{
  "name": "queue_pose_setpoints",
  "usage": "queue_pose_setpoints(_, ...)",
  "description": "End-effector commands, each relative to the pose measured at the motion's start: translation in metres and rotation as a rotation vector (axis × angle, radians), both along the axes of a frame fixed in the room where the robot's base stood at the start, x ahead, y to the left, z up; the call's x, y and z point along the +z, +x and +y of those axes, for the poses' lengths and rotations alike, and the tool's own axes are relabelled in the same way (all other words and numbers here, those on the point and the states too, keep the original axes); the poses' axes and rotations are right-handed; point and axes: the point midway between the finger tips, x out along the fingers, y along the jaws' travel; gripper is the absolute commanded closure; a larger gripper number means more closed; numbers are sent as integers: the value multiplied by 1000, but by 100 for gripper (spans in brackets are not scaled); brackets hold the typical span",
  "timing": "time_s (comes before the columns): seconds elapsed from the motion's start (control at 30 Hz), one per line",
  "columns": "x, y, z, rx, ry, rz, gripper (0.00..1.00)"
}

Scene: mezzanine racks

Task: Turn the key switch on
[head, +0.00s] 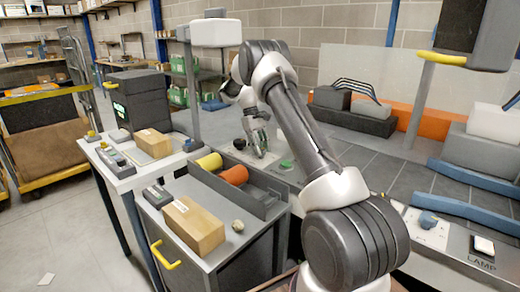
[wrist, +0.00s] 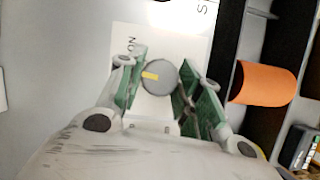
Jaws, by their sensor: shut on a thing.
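The key switch (wrist: 162,77) is a round grey knob with a yellow mark on its left part in the wrist view. It sits on a white plate (wrist: 165,45) with partly covered lettering that seems to read ON, upside down, at upper left. My gripper (wrist: 156,88) has its green fingers on either side of the knob and is shut on it. In the head view my gripper (head: 258,143) points down at the grey console top. The knob cannot be made out there behind the fingers.
A green button (head: 287,164) is just right of my gripper. A grey bin (head: 262,207) with yellow and orange rolls stands in front. A lamp panel (head: 480,247) is at lower right.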

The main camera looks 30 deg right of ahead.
Motion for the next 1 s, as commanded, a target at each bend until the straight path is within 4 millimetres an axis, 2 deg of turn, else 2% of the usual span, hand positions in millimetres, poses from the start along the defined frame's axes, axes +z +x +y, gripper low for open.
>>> queue_pose_setpoints(0.5,1,1,-3,-455,0,-3,89)
queue_pose_setpoints(0.73,1,1,-4,-584,0,-4,89)
queue_pose_setpoints(1.0,1,0,-4,-656,-1,-4,89)
